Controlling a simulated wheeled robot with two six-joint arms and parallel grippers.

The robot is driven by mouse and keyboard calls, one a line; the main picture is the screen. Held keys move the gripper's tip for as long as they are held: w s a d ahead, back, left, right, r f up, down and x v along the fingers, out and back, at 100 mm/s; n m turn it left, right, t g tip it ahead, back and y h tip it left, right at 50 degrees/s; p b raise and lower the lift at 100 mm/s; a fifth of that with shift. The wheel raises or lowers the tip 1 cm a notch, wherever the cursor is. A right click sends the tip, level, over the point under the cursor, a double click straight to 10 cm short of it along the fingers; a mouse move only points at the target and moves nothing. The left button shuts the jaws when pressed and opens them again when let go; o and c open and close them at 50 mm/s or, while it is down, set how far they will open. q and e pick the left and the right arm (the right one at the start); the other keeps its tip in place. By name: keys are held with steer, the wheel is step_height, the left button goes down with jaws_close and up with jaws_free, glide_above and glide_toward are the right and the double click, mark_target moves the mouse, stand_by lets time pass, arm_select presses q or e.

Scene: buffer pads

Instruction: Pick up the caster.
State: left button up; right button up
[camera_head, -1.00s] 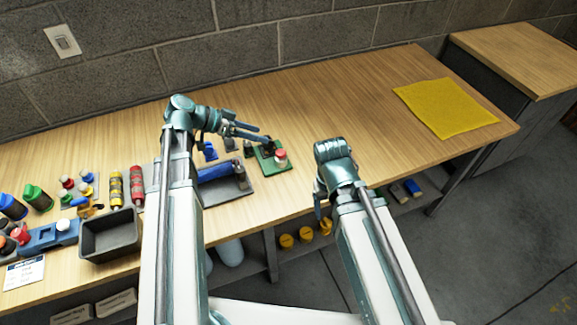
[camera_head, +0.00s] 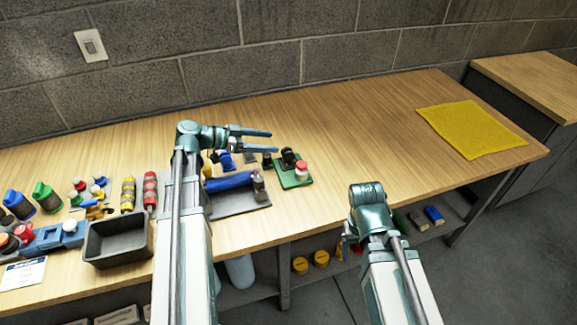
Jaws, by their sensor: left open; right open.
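A small dark object (camera_head: 288,157), probably the caster, stands on a green pad (camera_head: 296,181) near the middle of the table. A round red-and-white piece (camera_head: 302,170) sits beside it on the same pad. My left gripper (camera_head: 272,141) is open and empty, its two blue fingers pointing right. In the picture its tips are just up and left of the dark object, apart from it. My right gripper (camera_head: 346,244) is open and empty at the table's front edge, right of the green pad; its fingers are partly hidden by its own wrist.
A grey mat (camera_head: 232,200) with a blue cylinder (camera_head: 228,182) lies left of the green pad. A black bin (camera_head: 119,240) and several bottles and small parts crowd the left. A yellow cloth (camera_head: 470,130) lies right. The wooden table between is clear.

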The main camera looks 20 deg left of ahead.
mark_target(285, 151)
arm_select(q)
step_height(285, 151, down, 4)
steer(key=shift+r+b, duration=0.25)
steer(key=shift+b, duration=0.9)
steer(key=shift+b+x, duration=0.4)
steer(key=shift+x, duration=0.55)
steer(key=shift+w+d, duration=0.15)
steer(key=shift+d, duration=0.1)
steer(key=shift+b+x, duration=0.9)
steer(key=shift+x, duration=1.65)
arm_select(e)
step_height(285, 151, down, 6)
arm_select(q)
steer(key=shift+a, duration=0.1)
steer(key=shift+c, duration=0.3)
jaws_close()
